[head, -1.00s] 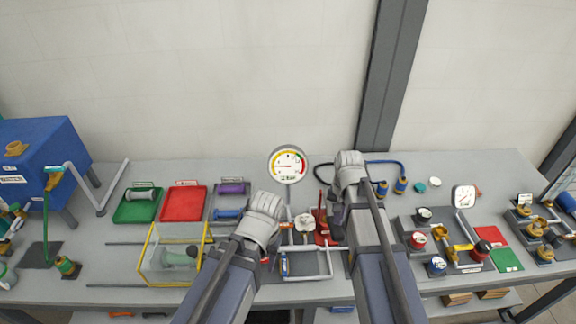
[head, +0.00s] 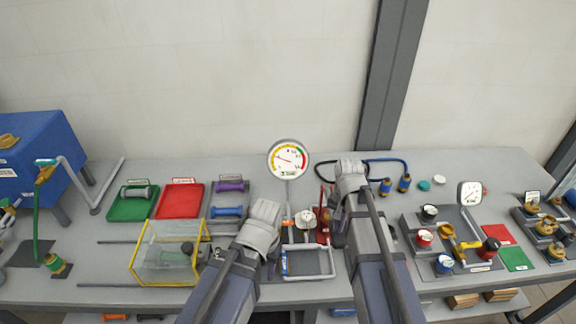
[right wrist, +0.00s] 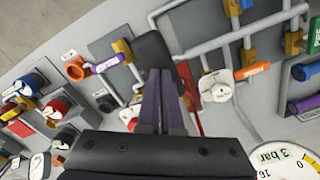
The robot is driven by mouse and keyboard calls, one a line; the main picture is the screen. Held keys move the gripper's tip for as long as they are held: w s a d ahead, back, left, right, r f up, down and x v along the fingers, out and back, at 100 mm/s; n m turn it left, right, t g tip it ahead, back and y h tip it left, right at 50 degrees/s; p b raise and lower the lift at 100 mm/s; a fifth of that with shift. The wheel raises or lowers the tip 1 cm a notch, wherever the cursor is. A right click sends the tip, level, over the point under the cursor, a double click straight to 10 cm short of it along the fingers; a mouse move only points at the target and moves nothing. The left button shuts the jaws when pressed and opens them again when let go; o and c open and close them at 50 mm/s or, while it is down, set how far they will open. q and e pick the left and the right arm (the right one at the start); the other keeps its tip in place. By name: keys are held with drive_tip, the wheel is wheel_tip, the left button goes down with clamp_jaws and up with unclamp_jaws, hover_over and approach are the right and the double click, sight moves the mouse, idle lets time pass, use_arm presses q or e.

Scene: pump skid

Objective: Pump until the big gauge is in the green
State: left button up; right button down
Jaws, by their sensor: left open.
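The big round gauge (head: 288,160) stands on a post at the back middle, with a coloured scale. Its needle points up and left, short of the green at the upper right. Part of its face, marked "3 bar", shows in the right wrist view (right wrist: 285,160). Below it is the pump rig with a red upright lever (head: 322,196) and a white round fitting (head: 305,218). My left gripper (head: 274,258) is open and empty at the rig's left. My right gripper (head: 336,228) is just right of the red lever; whether it touches the lever is unclear.
A yellow-framed clear box (head: 140,262) and green (head: 133,205) and red (head: 180,202) trays are on the left. A second gauge (head: 470,194) and valve board stand on the right. A blue hose (head: 385,160) lies behind my right arm.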

wheel_tip(320, 180, down, 3)
drive_tip(key=b, duration=0.2)
drive_tip(key=shift+f+b, duration=0.15)
drive_tip(key=shift+b, duration=0.15)
wheel_tip(320, 180, up, 10)
drive_tip(key=p, duration=0.9)
drive_tip(key=shift+f, duration=0.35)
drive_tip(key=shift+f, duration=0.15)
wheel_tip(320, 180, down, 9)
drive_tip(key=b, duration=0.9)
wheel_tip(320, 180, up, 10)
drive_tip(key=p, duration=0.9)
drive_tip(key=shift+f, duration=0.4)
